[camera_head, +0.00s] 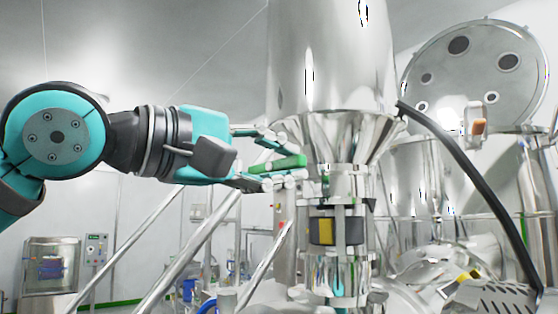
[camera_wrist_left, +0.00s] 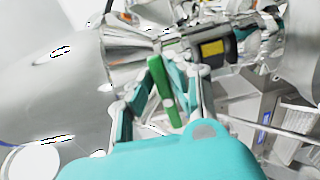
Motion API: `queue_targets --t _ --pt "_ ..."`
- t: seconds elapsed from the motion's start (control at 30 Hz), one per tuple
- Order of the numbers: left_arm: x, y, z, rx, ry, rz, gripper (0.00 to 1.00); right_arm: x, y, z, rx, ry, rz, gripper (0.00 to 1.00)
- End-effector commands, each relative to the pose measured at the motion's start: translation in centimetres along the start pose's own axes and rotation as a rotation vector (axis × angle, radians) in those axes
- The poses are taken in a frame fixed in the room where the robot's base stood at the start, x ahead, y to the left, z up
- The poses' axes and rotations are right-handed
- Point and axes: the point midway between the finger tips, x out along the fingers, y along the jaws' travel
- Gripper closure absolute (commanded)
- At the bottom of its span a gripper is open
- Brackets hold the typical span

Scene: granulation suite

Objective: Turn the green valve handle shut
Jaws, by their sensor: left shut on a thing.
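The green valve handle (camera_head: 278,163) sticks out to the left from the steel valve body (camera_head: 344,178) below the hopper cone. It is roughly level, with its outer end tilted slightly down. My left gripper (camera_head: 275,160) comes in from the left, with one finger above the handle and one below. In the left wrist view the handle (camera_wrist_left: 165,82) lies between the two fingers (camera_wrist_left: 158,100), and the gripper is shut on it. The fingers hide part of the handle's sides. My right gripper is not in view.
A large steel vessel (camera_head: 330,60) stands above the valve. A dark clamp with a yellow label (camera_head: 325,231) sits below it. A black hose (camera_head: 465,170) curves down at the right. Slanted steel struts (camera_head: 190,262) cross below my left arm.

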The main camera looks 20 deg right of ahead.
Motion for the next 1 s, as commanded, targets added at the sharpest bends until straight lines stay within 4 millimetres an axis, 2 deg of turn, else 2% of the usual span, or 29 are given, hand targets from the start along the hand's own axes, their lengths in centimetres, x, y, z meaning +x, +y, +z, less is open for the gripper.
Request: queue_targets --t 0.1,0.13,0.3,0.57,0.67,0.77,1.0 --pt "0.1 -0.1 0.0 0.005 0.000 -0.004 1.00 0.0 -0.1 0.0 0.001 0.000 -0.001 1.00" --pt "0.1 -0.1 0.0 0.005 0.000 -0.004 0.82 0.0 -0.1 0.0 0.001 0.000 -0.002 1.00" --pt "0.1 -0.1 0.0 0.003 0.000 -0.003 0.62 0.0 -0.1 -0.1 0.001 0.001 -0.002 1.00" --pt "-0.1 -0.1 0.0 0.001 0.001 -0.002 0.62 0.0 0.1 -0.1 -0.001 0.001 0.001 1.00" --pt "-0.7 -0.1 0.0 0.001 0.001 -0.001 0.62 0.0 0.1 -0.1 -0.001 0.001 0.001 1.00" --pt "-2.1 0.0 -0.1 0.002 0.002 0.000 0.62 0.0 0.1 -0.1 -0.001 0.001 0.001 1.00" --pt "-7.4 -0.1 -0.1 0.002 0.004 0.000 0.62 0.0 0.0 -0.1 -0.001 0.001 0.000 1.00"
